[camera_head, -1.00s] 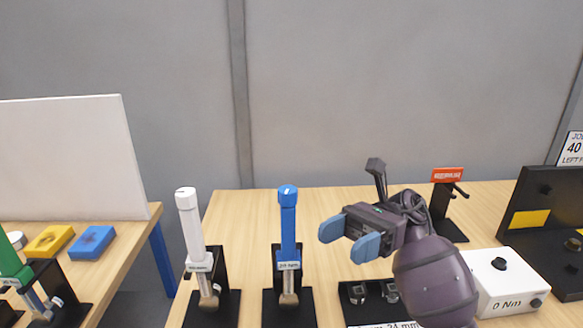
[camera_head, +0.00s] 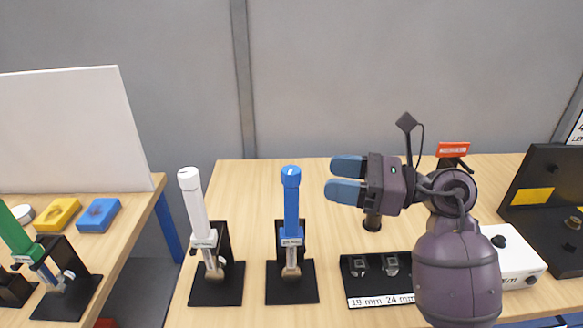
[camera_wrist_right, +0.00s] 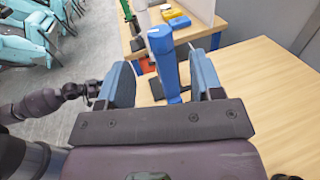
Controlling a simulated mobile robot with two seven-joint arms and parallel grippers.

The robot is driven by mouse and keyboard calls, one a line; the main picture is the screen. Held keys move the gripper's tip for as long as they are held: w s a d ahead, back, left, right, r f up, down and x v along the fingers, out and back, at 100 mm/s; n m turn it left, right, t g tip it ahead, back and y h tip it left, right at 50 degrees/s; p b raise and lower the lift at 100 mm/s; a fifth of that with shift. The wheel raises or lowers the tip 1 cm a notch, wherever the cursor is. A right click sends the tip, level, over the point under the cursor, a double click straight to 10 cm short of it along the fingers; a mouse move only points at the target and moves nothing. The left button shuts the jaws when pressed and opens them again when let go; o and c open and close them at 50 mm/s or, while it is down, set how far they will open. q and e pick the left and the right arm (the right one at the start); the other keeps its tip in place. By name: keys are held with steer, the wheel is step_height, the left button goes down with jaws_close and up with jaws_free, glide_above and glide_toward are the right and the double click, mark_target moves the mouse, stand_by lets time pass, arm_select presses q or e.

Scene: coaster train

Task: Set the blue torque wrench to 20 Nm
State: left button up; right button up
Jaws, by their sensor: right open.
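The blue torque wrench (camera_head: 291,208) stands upright in a black stand on the table, with its blue cap on top and a small label low on its handle. My right gripper (camera_head: 346,180) is open and empty, to the right of the wrench's upper part and apart from it, with its blue fingers pointing left. In the right wrist view, the blue wrench (camera_wrist_right: 163,62) appears beyond and between the open fingers (camera_wrist_right: 160,75). The setting on the wrench is too small to read. My left gripper is not in the head view.
A white wrench (camera_head: 193,205) stands in its own stand just left of the blue one. A green wrench (camera_head: 18,235) is on the left table. The table behind the blue wrench is clear.

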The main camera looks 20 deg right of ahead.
mark_target(291, 169)
steer(key=p+x, duration=0.1)
steer(key=x, duration=0.7)
steer(key=shift+a, duration=0.1)
steer(key=c, duration=0.9)
